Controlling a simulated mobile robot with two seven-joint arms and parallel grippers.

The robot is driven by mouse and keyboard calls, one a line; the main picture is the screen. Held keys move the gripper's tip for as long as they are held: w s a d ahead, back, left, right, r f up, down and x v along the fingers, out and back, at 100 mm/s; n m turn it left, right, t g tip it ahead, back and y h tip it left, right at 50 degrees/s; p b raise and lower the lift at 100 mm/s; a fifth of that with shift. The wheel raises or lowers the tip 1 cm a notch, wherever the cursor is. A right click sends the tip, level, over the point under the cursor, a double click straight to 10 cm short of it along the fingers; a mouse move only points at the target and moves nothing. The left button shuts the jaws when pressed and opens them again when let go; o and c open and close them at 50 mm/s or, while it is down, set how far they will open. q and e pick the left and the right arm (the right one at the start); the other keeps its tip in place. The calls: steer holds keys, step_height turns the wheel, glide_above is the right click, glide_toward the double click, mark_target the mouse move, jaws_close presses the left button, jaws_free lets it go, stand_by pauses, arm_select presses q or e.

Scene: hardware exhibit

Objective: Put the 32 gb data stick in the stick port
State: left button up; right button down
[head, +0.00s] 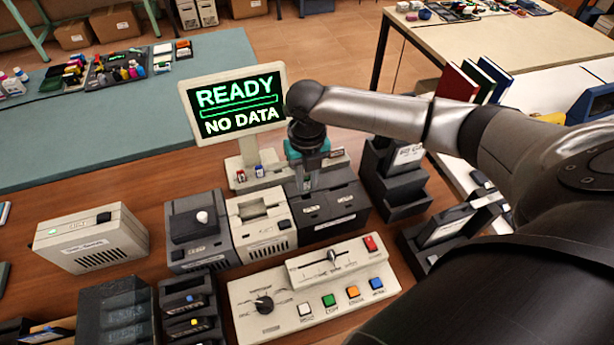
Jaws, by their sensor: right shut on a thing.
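My right gripper (308,178) comes in from the right and points down, its fingers shut, at the dark grey unit (333,208) right of the cream unit. What it grips is small and mostly hidden by the fingers; I take it for the data stick, but cannot read its label. I cannot tell whether it touches the unit. Two small sticks, one red (240,176) and one blue (259,171), stand in the base below the monitor. The monitor (240,100) reads "READY" and "NO DATA". The stick port cannot be made out. My left gripper is not in view.
A cream unit with an open slot (262,226) and a grey unit with a white knob (197,231) stand left of the gripper. A control panel (315,285) with coloured buttons lies in front. Black holders (395,180) stand close on the right.

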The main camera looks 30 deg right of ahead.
mark_target(307, 191)
steer(key=shift+f+p, duration=0.4)
steer(key=shift+f, duration=0.05)
stand_by(1.1)
steer(key=shift+f, duration=0.2)
stand_by(0.4)
steer(key=shift+f+b, duration=0.8)
steer(key=shift+f, duration=0.35)
steer(key=c, duration=0.7)
jaws_free()
